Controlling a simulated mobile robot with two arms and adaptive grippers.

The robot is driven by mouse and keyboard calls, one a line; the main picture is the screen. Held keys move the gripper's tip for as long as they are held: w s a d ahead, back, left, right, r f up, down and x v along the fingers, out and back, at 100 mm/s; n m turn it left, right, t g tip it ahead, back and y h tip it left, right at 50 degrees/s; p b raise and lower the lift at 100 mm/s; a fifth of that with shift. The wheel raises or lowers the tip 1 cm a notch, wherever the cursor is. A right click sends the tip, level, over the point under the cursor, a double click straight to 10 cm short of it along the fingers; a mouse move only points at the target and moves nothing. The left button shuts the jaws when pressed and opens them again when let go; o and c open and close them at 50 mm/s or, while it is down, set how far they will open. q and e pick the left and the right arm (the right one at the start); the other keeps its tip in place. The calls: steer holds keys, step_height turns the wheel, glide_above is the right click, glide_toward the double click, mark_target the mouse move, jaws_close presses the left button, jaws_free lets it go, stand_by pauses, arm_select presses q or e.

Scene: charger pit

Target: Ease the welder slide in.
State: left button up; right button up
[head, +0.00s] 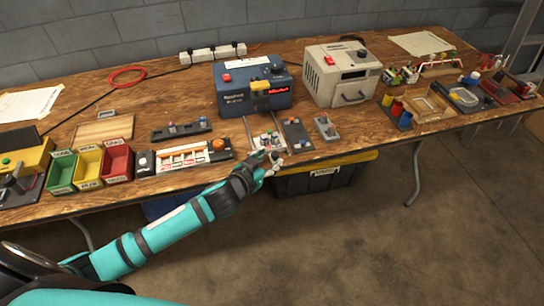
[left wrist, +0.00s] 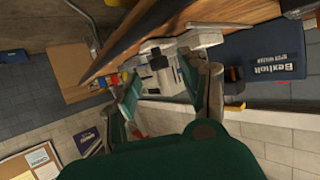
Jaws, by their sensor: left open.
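The welder (head: 250,88) is a blue box with a red lit display on the middle of the table. My left gripper (head: 271,163) is at that edge, just in front of the carriage. In the left wrist view the gripper (left wrist: 168,90) is open, its fingers either side of a pale grey block (left wrist: 158,62), probably the carriage; contact is unclear. My right gripper is not in view.
Grey plates with small parts (head: 296,135) stand close right of the slide. A white-and-orange strip (head: 185,157) and coloured bins (head: 88,165) lie left. A beige machine (head: 341,73) stands right of the welder. A black yellow-lidded crate (head: 318,178) is below the edge.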

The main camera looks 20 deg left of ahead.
mark_target(272, 148)
arm_select(q)
steer(key=shift+x, duration=1.35)
jaws_close()
